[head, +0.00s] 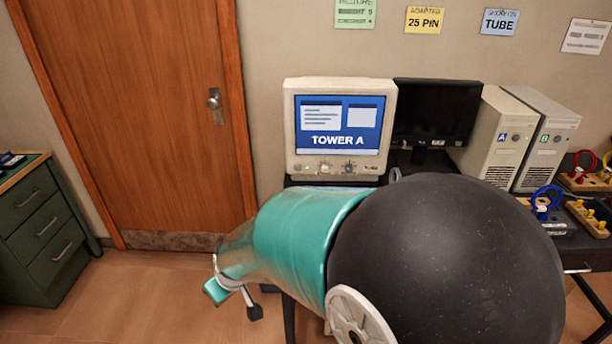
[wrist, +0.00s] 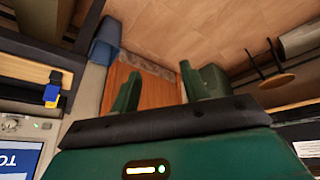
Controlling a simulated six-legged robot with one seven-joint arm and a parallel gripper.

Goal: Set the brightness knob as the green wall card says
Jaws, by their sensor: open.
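A beige CRT monitor (head: 290,130) stands on the desk, its lit blue screen reading "TOWER A". Small knobs (head: 348,167) sit on the panel below the screen; their labels and settings are too small to read. The green wall card (head: 355,13) is cut by the top edge; it shows "PICTURE" and two lines that seem to end in 5 and 4.
A dark flat monitor (head: 436,112) and two beige towers (head: 490,135) stand right of the CRT. Cable stands (head: 542,205) sit at the desk's right. A wooden door (head: 140,100) and green drawers (head: 40,225) are left. My arm hides part of the desk.

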